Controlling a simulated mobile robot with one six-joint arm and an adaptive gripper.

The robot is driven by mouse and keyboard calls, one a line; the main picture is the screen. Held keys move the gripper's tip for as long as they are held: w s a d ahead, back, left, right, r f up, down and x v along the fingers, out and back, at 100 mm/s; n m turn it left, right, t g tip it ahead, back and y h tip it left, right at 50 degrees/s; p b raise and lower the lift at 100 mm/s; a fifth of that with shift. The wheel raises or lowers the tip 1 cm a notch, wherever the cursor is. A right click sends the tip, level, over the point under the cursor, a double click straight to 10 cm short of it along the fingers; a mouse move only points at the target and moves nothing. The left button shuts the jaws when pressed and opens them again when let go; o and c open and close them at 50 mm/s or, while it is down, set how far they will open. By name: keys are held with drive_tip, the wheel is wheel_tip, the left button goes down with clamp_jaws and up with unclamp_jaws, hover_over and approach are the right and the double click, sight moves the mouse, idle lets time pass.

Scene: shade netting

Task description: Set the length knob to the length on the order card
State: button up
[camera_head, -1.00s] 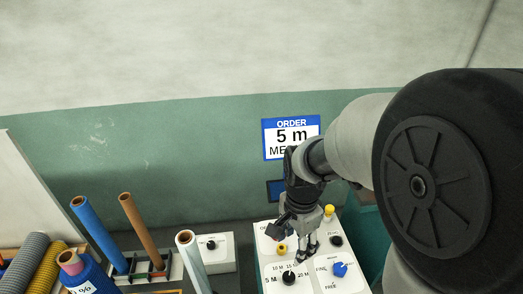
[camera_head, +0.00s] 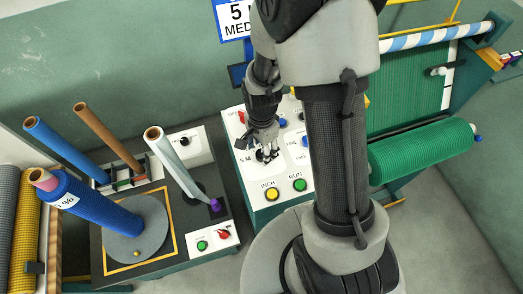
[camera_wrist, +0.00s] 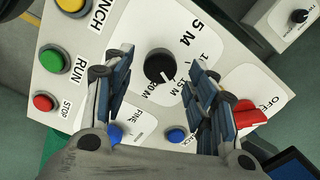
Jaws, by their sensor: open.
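The length knob (camera_wrist: 158,67) is black with a white pointer line, on a white panel marked 5 M, 15 M and 20 M around it. In the wrist view its line points down-right, between the 20 M and 15 M marks and away from the large 5 M. My gripper (camera_wrist: 161,72) is open, one finger on each side of the knob with gaps showing; its height above the panel is unclear. In the head view my gripper (camera_head: 266,150) is over the panel and mostly hides the knob. The order card (camera_head: 233,18), partly cut off and covered, shows "5" and "MED".
Yellow INCH (camera_wrist: 70,4), green RUN (camera_wrist: 53,59) and red STOP (camera_wrist: 44,102) buttons sit beside the knob. Blue knobs (camera_wrist: 177,136) and a red lever (camera_wrist: 247,113) are near my fingers. Upright rolls (camera_head: 96,205) stand left; a green net roll (camera_head: 420,150) lies right.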

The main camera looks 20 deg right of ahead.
drive_tip(key=shift+f, duration=0.8)
drive_tip(key=shift+c, duration=0.2)
drive_tip(key=c, duration=1)
